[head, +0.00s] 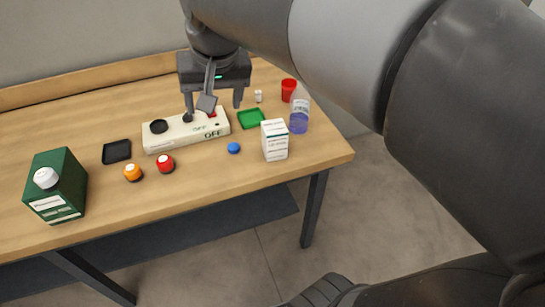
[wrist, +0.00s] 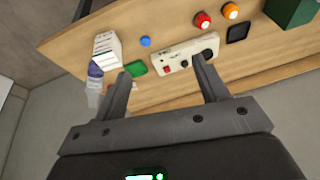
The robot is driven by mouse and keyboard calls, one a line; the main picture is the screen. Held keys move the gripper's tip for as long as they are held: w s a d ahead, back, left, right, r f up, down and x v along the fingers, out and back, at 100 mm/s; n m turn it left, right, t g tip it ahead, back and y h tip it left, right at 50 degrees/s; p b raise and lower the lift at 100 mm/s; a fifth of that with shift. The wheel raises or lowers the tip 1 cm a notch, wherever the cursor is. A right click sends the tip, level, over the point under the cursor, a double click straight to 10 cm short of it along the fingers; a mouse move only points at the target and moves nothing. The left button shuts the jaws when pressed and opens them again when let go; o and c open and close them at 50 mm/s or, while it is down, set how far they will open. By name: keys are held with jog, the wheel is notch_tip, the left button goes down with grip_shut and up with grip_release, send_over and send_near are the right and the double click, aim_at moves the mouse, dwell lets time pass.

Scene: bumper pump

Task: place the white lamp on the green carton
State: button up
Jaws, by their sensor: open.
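The green carton (head: 70,183) stands upright at the left of the table in the head view. A rounded white piece (head: 46,178) sits on its top; I cannot tell whether this is the white lamp or a cap. Part of the carton (wrist: 292,10) shows at the top right edge of the wrist view. No other thing is clearly a white lamp. My gripper (head: 214,107) is open and empty, well to the right of the carton, over the white switch panel (head: 170,133). In the wrist view, the fingers (wrist: 161,66) are wide apart with nothing between them.
Between carton and panel are a black tray (head: 116,151), an orange button (head: 132,173) and a red button (head: 165,164). To the right are a blue cap (head: 234,148), green tray (head: 251,119), white box (head: 275,143), bottle (head: 299,118), red cup (head: 288,90) and white cube (head: 258,96).

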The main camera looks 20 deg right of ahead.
jog(key=s+d+f+t+h, duration=0.1)
jog(key=s+d+f, duration=0.7)
jog(key=s, duration=0.4)
jog(key=shift+f+n+t, duration=0.3)
jog(key=shift+f+n, duration=0.1)
jog(key=shift+f, duration=0.35)
